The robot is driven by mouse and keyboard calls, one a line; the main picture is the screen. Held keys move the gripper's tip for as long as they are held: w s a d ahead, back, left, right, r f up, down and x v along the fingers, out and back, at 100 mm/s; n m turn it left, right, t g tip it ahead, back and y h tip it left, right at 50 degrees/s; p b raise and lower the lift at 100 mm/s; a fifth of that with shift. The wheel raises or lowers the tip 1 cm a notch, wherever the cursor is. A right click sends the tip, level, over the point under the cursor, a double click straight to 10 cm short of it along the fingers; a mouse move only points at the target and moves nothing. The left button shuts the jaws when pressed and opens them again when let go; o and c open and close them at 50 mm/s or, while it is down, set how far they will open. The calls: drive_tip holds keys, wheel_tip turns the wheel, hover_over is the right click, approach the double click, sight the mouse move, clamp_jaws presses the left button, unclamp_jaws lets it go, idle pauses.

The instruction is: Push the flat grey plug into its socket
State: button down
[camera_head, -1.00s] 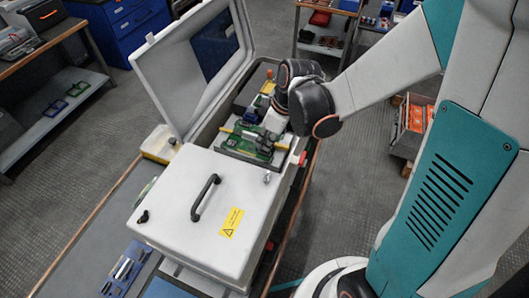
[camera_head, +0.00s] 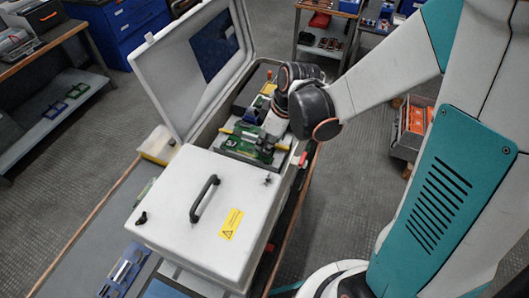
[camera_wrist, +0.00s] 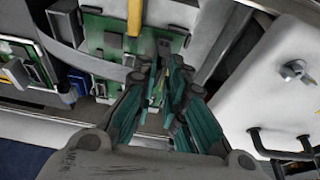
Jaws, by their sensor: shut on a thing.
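My gripper (camera_wrist: 162,68) reaches down over a green circuit board (camera_wrist: 104,38) inside the open grey cabinet. Its teal fingers are shut on what appears to be the flat grey plug, which they almost wholly hide. A flat grey ribbon (camera_wrist: 95,62) curves from the upper left toward the fingertips. A small dark part shows just beyond the fingertips; I cannot tell whether it is the socket. I cannot tell whether the plug touches the board. In the head view the board (camera_head: 238,146) lies in the cabinet opening, and my wrist hides the fingertips.
The raised lid (camera_head: 190,70) stands to the left of the opening. A white cover with a black handle (camera_head: 204,198) is nearest me; it shows at right in the wrist view (camera_wrist: 265,105). Cabinet walls and other parts crowd the gripper. A yellow-edged tray (camera_head: 158,146) sits left.

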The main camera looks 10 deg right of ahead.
drive_tip(key=shift+f+b, duration=0.45)
drive_tip(key=shift+f, duration=0.1)
drive_tip(key=c, duration=1.6)
unclamp_jaws()
drive_tip(key=shift+o, duration=0.2)
drive_tip(key=shift+r, duration=0.15)
drive_tip(key=v, duration=1.2)
drive_tip(key=s+d+m+t+h+b, duration=0.1)
drive_tip(key=s+d+m+t+b, duration=0.1)
drive_tip(key=s+m, duration=0.3)
drive_tip(key=s+d+f+m+t+h+b, duration=0.1)
drive_tip(key=s+d+m+t+b, duration=0.1)
drive_tip(key=s+m+t+b, duration=0.1)
drive_tip(key=s+m+b, duration=0.1)
drive_tip(key=s+m, duration=0.1)
drive_tip(key=shift+s+f+m+h+b, duration=0.35)
drive_tip(key=shift+m+h, duration=0.05)
